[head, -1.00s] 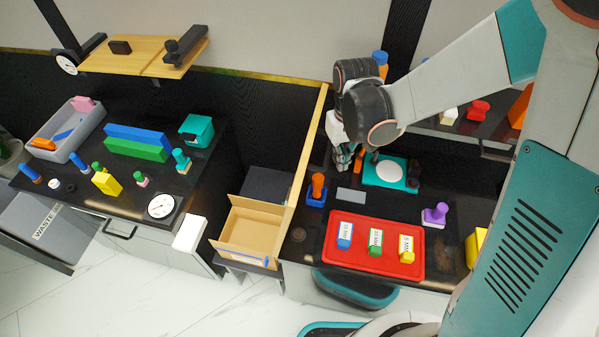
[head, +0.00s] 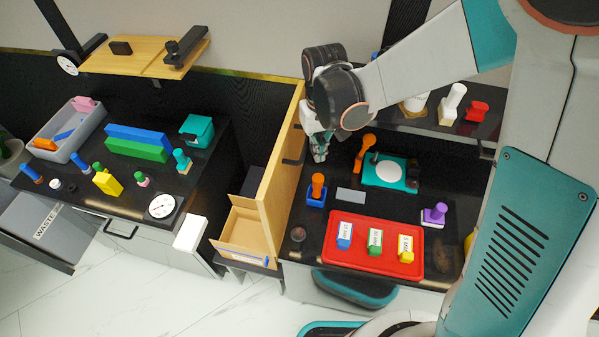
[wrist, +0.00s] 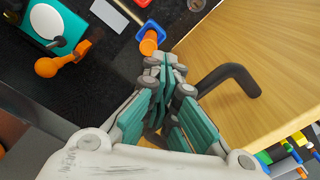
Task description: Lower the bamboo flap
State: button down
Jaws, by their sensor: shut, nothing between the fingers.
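The bamboo flap (head: 277,195) stands steeply at the left edge of the right counter, with its broad face showing in the head view. In the wrist view the flap (wrist: 265,50) fills the right side, with a black bent handle (wrist: 230,80) on its face. My gripper (head: 320,157) is shut and empty, just right of the flap above the counter. In the wrist view its closed fingertips (wrist: 166,72) lie beside the flap's face; whether they touch it I cannot tell.
The right counter holds an orange-topped blue block (head: 317,190), a teal scale-like board (head: 370,178), an orange piece (head: 364,150) and a red tray (head: 350,258). An open cardboard box (head: 240,232) sits in the gap left of the flap. The left counter (head: 100,205) lies beyond.

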jog(key=shift+a+r, duration=0.1)
jog(key=shift+a, duration=0.25)
